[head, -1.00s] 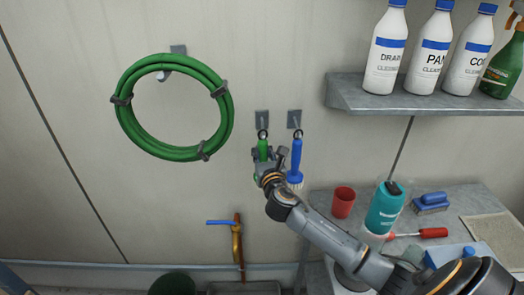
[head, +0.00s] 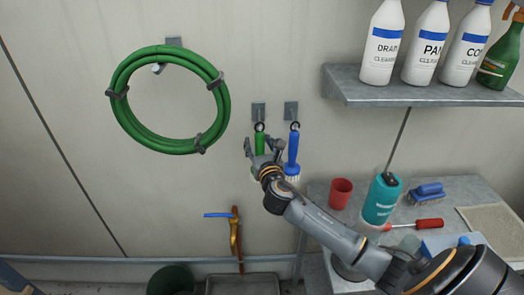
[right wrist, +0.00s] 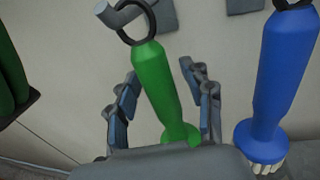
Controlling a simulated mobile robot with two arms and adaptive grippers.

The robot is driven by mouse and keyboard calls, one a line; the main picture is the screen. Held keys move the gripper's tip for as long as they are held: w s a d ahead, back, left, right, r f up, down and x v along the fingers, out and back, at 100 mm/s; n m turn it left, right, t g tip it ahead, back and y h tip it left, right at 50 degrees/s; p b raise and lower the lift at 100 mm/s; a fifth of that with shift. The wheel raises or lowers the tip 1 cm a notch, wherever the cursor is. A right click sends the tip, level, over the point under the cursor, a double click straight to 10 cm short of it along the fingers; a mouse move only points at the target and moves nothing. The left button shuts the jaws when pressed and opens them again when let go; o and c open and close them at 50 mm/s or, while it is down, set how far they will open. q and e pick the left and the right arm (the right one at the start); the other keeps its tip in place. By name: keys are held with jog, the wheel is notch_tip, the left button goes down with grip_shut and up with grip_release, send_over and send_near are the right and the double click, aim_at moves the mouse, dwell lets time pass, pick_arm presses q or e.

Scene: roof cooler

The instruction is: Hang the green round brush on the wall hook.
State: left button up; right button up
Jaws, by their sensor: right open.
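The green round brush (head: 260,143) hangs at the wall. In the right wrist view its green handle (right wrist: 156,85) has a black ring at the top that is around the grey wall hook (right wrist: 120,14). The hook plate (head: 259,111) also shows in the head view. My right gripper (head: 263,145) is open, with its fingers on either side of the handle. In the right wrist view the gripper (right wrist: 160,95) shows gaps between both fingers and the handle. The brush's lower end is hidden behind my gripper. My left gripper is not in view.
A blue brush (head: 292,155) hangs on a second hook (head: 291,110) close to the right. A green hose coil (head: 120,113) hangs to the left. A shelf (head: 430,95) with bottles and a counter (head: 470,190) with a red cup (head: 340,193) are at right.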

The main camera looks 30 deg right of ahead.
jog(key=v, duration=1.2)
jog(key=s+a+f+m+g+y, duration=0.1)
jog(key=s+a+f+m+g, duration=0.1)
jog(key=s+f+m+g, duration=0.35)
jog(key=s+a+f+m+g+y, duration=0.1)
jog(key=s+a+f+m+g, duration=0.1)
jog(key=s+f+m, duration=0.7)
jog(key=s+a+f+m+g+y, duration=0.2)
jog(key=s+a+m+g, duration=0.1)
jog(key=s+a+m, duration=0.4)
jog(key=s+a+f+m+g+y, duration=0.2)
jog(key=s+a+m+g+y, duration=0.15)
jog(key=m, duration=0.55)
notch_tip(320, 180, down, 26)
jog(key=s+b, duration=0.1)
jog(key=s, duration=0.1)
jog(key=s+d+f+b, duration=0.1)
jog(key=s+d+f, duration=0.1)
jog(key=s+f, duration=0.6)
jog(key=s+d+f+n+g+h, duration=0.1)
jog(key=s+f, duration=0.7)
jog(key=f, duration=0.2)
jog(key=shift+s+d+g+b, duration=0.3)
jog(key=shift+s+d+b, duration=0.05)
